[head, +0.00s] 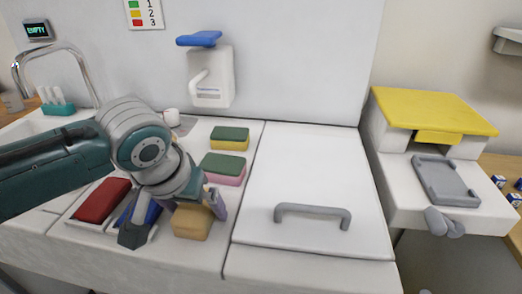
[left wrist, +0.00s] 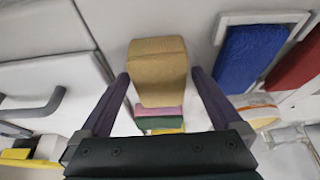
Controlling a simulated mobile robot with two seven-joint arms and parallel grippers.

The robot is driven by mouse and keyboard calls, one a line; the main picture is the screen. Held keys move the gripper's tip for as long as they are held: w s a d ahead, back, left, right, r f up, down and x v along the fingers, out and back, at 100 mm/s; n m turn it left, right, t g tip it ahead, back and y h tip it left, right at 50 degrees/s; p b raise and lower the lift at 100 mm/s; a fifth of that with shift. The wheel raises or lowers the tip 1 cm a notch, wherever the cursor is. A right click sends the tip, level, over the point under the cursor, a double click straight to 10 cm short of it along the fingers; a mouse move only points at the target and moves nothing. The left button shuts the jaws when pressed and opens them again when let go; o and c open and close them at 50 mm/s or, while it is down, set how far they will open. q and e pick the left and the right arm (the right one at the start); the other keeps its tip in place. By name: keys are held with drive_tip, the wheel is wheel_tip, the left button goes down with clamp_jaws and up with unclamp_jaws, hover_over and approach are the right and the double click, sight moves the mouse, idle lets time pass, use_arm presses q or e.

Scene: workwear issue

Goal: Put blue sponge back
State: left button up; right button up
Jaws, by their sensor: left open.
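The blue sponge (left wrist: 248,58) lies in a white-rimmed tray slot (left wrist: 262,17), next to the red sponge (left wrist: 292,68). In the head view the blue sponge (head: 150,214) is largely hidden behind my left gripper (head: 186,212). The left gripper is open, its purple fingers pointing at a tan sponge (left wrist: 158,72), which shows between the fingertips with gaps on both sides. The tan sponge (head: 192,224) stands on the white counter, right of the blue one. I cannot tell whether the fingers reach down beside it. My right gripper is not in view.
A pink-and-green sponge (head: 223,168) and a yellow-and-green sponge (head: 229,138) lie behind the tan one. A white panel with a grey handle (head: 312,211) is to the right. A faucet (head: 55,50) stands at the left, and a wall dispenser (head: 210,78) hangs behind.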

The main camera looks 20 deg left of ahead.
use_arm(q)
drive_tip(key=shift+r, duration=0.25)
drive_tip(key=p+v, duration=0.4)
drive_tip(key=v, duration=0.7)
drive_tip(key=s+d+m, duration=0.2)
drive_tip(key=s, duration=0.6)
drive_tip(key=s+d+m+h, duration=0.1)
drive_tip(key=s+d+m, duration=0.1)
drive_tip(key=s, duration=0.6)
drive_tip(key=shift+s+d+f+m+g, duration=0.3)
drive_tip(key=shift+d+m, duration=0.1)
drive_tip(key=shift+d, duration=0.2)
